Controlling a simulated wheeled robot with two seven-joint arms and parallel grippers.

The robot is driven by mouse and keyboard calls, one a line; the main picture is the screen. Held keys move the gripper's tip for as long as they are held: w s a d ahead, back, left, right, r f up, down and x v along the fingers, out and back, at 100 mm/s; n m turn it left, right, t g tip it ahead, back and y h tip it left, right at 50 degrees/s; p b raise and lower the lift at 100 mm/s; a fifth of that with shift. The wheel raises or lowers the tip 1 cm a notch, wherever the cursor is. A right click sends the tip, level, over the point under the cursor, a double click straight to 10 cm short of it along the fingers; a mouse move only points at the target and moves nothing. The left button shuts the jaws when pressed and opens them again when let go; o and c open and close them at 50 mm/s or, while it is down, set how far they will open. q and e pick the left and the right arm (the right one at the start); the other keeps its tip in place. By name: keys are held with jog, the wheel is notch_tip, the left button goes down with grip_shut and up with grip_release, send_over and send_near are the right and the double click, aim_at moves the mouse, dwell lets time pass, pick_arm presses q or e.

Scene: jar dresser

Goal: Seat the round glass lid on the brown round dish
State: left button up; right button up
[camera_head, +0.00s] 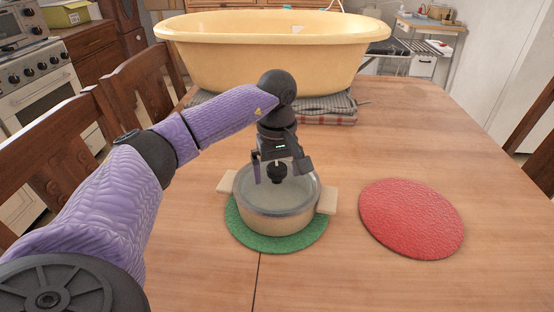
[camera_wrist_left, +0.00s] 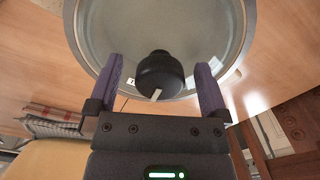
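The brown round dish (camera_head: 272,222), with pale side handles, stands on a green round mat. The round glass lid (camera_head: 254,192) lies over the dish's opening and looks about level, its rim close along the dish's rim. Its black knob (camera_head: 277,173) points up and also shows in the left wrist view (camera_wrist_left: 160,72). My left gripper (camera_head: 280,170) is over the lid, pointing down. Its fingers (camera_wrist_left: 159,66) are open on either side of the knob, with a gap on each side. My right gripper is not in view.
The green mat (camera_head: 293,244) is under the dish. A red round mat (camera_head: 411,218) lies bare to the right. A large yellow tub (camera_head: 270,55) stands on folded cloths (camera_head: 335,107) at the back. The wooden table is clear at right and front; chairs stand at the left.

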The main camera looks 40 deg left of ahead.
pick_arm(q)
notch_tip(320, 180, up, 10)
jog(key=p, duration=0.4)
dwell(0.3)
jog(key=shift+f, duration=0.1)
